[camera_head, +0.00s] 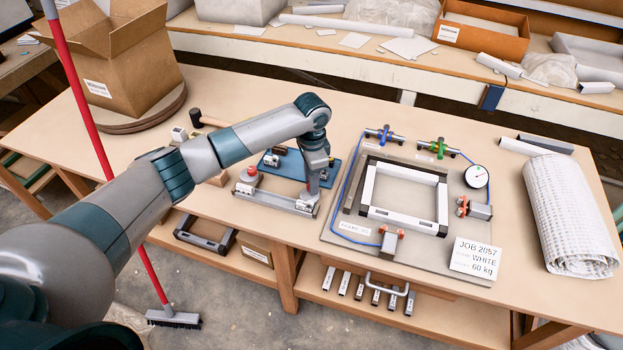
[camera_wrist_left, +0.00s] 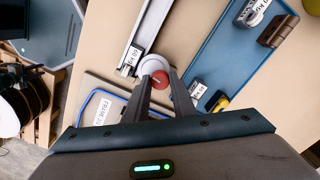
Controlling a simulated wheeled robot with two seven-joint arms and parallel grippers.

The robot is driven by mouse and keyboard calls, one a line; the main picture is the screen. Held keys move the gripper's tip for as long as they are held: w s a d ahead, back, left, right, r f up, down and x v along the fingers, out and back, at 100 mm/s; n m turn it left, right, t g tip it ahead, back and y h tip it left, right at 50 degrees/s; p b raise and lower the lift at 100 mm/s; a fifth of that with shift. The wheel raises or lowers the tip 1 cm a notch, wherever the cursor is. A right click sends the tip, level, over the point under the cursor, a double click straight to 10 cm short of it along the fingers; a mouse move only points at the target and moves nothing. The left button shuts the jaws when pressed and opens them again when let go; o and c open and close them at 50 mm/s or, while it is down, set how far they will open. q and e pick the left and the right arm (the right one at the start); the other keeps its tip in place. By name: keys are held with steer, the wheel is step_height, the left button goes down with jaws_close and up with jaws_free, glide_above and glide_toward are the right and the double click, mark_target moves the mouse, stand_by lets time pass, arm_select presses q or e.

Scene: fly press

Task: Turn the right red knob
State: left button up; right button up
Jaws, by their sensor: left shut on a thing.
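A low grey rail-like fixture (camera_head: 278,202) lies on the workbench. A red knob (camera_head: 250,169) stands at its left end. My left gripper (camera_head: 311,192) points down at its right end and hides the knob there in the head view. In the left wrist view, my left gripper (camera_wrist_left: 158,84) has its two dark fingers shut on the right red knob (camera_wrist_left: 160,77), which sits by a round white collar (camera_wrist_left: 153,65). The fixture's rail (camera_wrist_left: 147,33) runs away from it with a small label. My right gripper is not in view.
A blue tray (camera_head: 265,164) with small blocks lies just behind the fixture. To the right, a grey board (camera_head: 328,222) holds a white frame, clamps and a dial gauge. A hammer (camera_head: 205,121) and a cardboard box (camera_head: 120,62) are at the back left. A rolled mat (camera_head: 570,215) lies far right.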

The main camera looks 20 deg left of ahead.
arm_select(q)
steer(key=m+p, duration=0.1)
steer(key=m, duration=0.3)
steer(key=shift+r+p, duration=0.1)
steer(key=shift+p, duration=0.25)
steer(key=m, duration=0.4)
steer(key=shift+m+p, duration=0.4)
steer(key=m, duration=0.4)
steer(key=shift+m, duration=1.7)
steer(key=o, duration=1.1)
steer(key=shift+c, duration=0.2)
